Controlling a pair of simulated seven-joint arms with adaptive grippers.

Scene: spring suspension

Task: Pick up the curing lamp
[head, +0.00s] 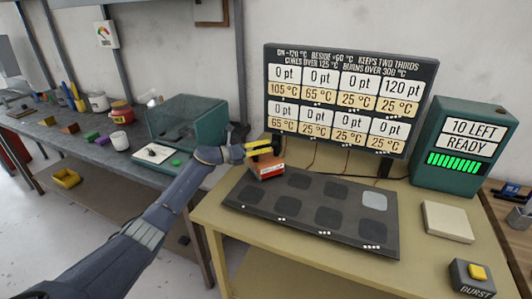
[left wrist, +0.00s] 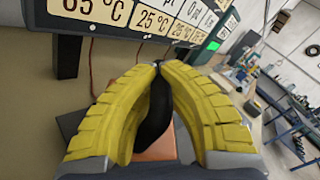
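The curing lamp appears to be the orange-red block (head: 267,170) with a white label and a black handle on top. It is at the back left corner of the dark pad board (head: 310,212); I cannot tell whether it rests there or is slightly raised. My left gripper (head: 268,147) reaches in from the left at the handle. In the left wrist view, its yellow fingers (left wrist: 158,72) close around the black handle (left wrist: 154,118), tips together, with the orange body (left wrist: 160,148) below. The fingers hide part of the handle. My right gripper is not in view.
A display board (head: 350,98) with temperatures stands behind the pad board. A green box (head: 463,147) reading "10 LEFT READY", a pale block (head: 447,221) and a BURST button (head: 477,272) are at right. A glass-lidded green case (head: 185,122) is on the left bench.

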